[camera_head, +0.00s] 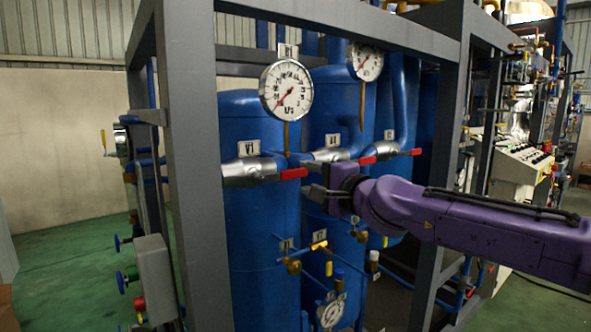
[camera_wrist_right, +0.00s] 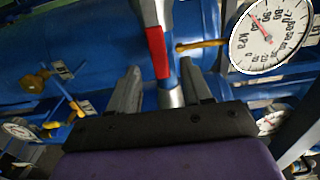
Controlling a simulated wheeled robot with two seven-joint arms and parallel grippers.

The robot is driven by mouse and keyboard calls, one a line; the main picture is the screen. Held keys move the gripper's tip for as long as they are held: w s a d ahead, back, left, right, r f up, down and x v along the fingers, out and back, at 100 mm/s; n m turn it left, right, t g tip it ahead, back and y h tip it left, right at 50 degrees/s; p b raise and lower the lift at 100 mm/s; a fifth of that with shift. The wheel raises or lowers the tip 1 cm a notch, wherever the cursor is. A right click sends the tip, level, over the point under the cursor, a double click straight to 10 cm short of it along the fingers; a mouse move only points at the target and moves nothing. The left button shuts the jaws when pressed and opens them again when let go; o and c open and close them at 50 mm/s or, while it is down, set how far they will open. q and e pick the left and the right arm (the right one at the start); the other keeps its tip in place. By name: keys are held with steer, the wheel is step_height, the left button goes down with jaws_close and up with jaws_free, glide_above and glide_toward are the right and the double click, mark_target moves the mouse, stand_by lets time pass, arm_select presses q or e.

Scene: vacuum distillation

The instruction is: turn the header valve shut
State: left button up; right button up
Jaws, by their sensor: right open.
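Valves with red lever handles sit in a row on silver, insulated pipe in front of blue tanks. The nearest, beside a plate that seems to read V1 (camera_head: 249,148), has its red handle (camera_head: 293,173) lying along the pipe. My right gripper (camera_head: 309,179) is open and empty, just right of this handle's tip. In the right wrist view a red handle (camera_wrist_right: 156,52) points toward my right gripper (camera_wrist_right: 162,78), lined up between its two spread fingers; contact cannot be told. Which valve is the header valve is not marked legibly. My left gripper is out of view.
Two more red handles (camera_head: 367,160) (camera_head: 416,152) lie farther along. A round gauge (camera_head: 286,89) hangs above the nearest valve. A grey frame post (camera_head: 195,166) stands at left. Small brass valves (camera_head: 293,265) and thin blue pipes are below.

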mark_target(297, 175)
steer(key=p+x, duration=0.1)
steer(key=x, duration=0.4)
steer(key=shift+w+a+p, duration=0.25)
steer(key=shift+a+p, duration=0.1)
steer(key=shift+p, duration=0.05)
jaws_close()
steer(key=shift+d+f, duration=0.1)
